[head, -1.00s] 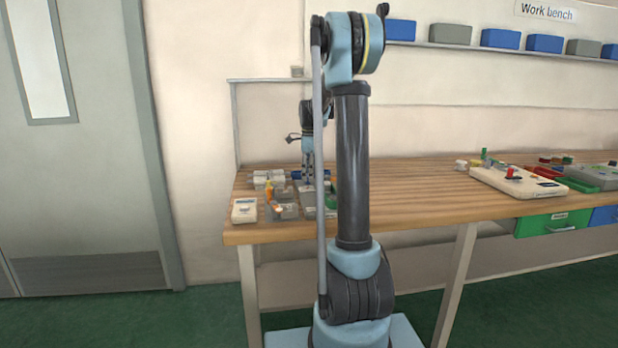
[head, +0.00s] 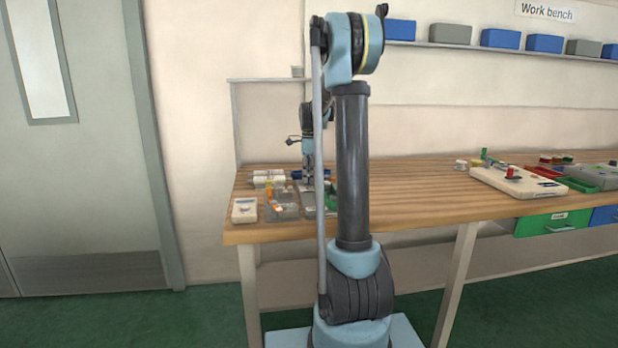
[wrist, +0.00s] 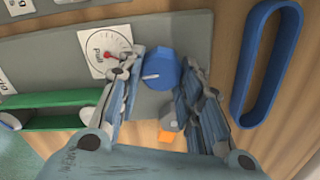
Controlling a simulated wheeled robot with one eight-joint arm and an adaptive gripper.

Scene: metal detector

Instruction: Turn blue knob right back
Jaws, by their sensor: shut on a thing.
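The blue knob (wrist: 161,70) with a white pointer line sits on a grey panel (wrist: 195,32) in the wrist view. My gripper (wrist: 164,68) has one finger on each side of it and is shut on it. The pointer line points left in the wrist view. A white dial (wrist: 107,50) with a red needle lies just left of the knob. In the head view my gripper (head: 308,184) is down at the left end of the bench, and the knob cannot be made out there.
An orange piece (wrist: 167,134) shows below the fingers. In the head view a white box (head: 244,210) stands near the bench's front left corner. The middle of the workbench (head: 420,200) is clear.

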